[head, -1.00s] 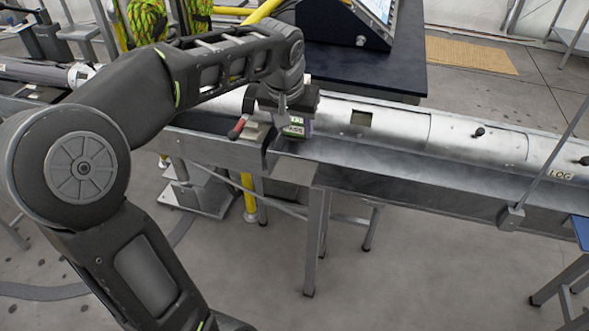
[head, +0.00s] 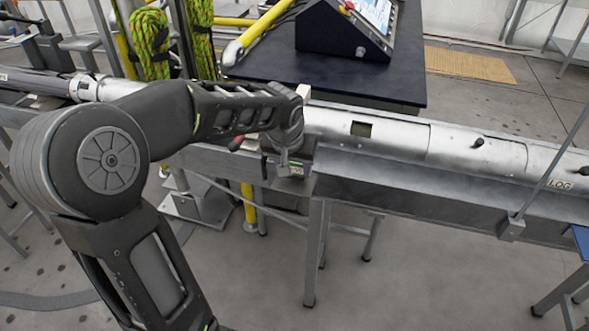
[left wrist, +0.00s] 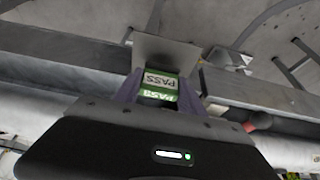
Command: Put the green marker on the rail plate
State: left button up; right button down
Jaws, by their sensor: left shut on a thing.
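The green marker (left wrist: 157,84) is a small block with white PASS labels, held between the fingers of my left gripper (left wrist: 158,98). In the head view, my left gripper (head: 291,168) is at the front rail of the metal trough, with a sliver of the marker showing below it. The rail plate (left wrist: 168,48) is a flat grey plate just beyond the marker in the left wrist view. My right gripper is not in view.
A long silver tube (head: 410,135) lies along the trough (head: 430,192). A red-tipped lever (head: 236,144) is just left of the gripper. A dark table (head: 395,82) with a console stands behind. The floor in front is open.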

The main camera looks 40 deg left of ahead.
pick_arm(q)
jog(key=shift+f, duration=0.6)
jog(key=shift+f, duration=0.1)
jog(key=o, duration=1.3)
jog(key=shift+o, duration=0.2)
jog(key=shift+r, duration=0.3)
jog(key=v, duration=1.1)
jog(key=shift+s+r, duration=0.25)
jog(key=shift+d, duration=0.1)
